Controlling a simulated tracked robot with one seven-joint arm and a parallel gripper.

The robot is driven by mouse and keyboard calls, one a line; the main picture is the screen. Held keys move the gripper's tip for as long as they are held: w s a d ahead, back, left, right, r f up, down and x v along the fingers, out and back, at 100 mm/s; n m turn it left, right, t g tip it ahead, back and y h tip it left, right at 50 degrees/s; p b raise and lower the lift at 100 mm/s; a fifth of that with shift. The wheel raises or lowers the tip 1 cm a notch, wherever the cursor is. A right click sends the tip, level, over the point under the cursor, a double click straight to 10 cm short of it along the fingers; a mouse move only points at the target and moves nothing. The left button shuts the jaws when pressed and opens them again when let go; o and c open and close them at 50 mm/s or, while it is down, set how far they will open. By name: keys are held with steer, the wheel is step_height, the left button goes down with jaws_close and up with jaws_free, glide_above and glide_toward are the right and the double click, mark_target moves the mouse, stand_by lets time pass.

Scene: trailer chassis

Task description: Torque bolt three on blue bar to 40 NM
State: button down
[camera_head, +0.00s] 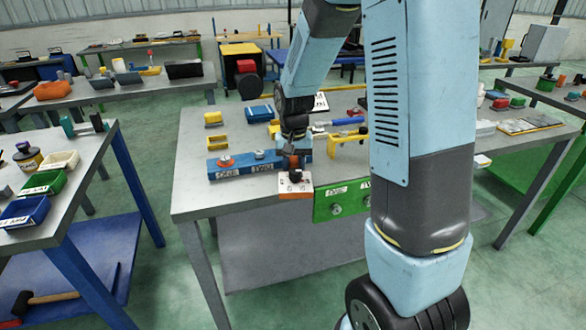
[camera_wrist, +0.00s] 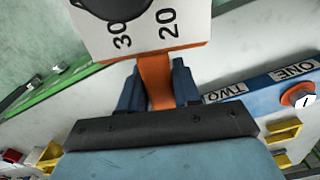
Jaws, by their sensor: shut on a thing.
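My gripper (camera_head: 293,160) is shut on the orange handle (camera_wrist: 160,88) of a tool with a white plate marked 30 and 20 (camera_wrist: 140,35). A dark round part covers some of the plate. In the head view the plate (camera_head: 295,187) hangs at the front table edge, by the right end of the blue bar (camera_head: 235,170). The bar has an orange-red piece (camera_head: 225,160) at its left and a grey bolt (camera_head: 259,155) near its middle. My gripper hides its right end. In the wrist view the blue bar (camera_wrist: 260,88) shows labels ONE and TWO; bolt three is not visible.
A green bar (camera_head: 342,199) with labels and round bolts runs along the front edge, right of the tool. Yellow holders (camera_head: 217,142) and a blue-handled tool (camera_head: 345,122) lie behind. My arm hides the table's right part. A left table holds bins (camera_head: 44,183).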

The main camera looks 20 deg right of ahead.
steer(key=shift+d, duration=0.25)
steer(key=shift+r, duration=0.1)
steer(key=shift+r, duration=2.95)
